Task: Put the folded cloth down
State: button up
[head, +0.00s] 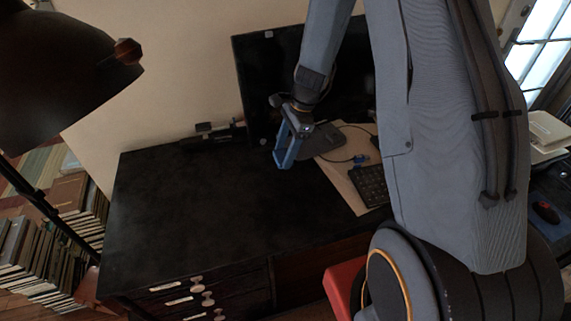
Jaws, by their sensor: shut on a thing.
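My gripper (287,158) hangs over the black desk top (205,200), in front of the monitor and left of the keyboard. Its end shows as narrow blue upright parts with a dark gap between them. It is shut on the folded cloth, but the cloth is too small and too much covered to tell apart from the blue fingers. The gripper's tip appears above the desk; I cannot tell how high.
A black monitor (262,75) stands at the back. A keyboard (369,186) and a small blue object (361,159) lie on the right. A dark lamp (60,75) fills the upper left. Books (50,250) stand on the floor at left. The desk's left half is bare.

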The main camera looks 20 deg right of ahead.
aim_at(281, 175)
jog(key=shift+f+p, duration=0.6)
jog(key=shift+f, duration=2.7)
jog(key=shift+f, duration=0.1)
jog(key=o, duration=0.5)
jog(key=shift+o, duration=0.7)
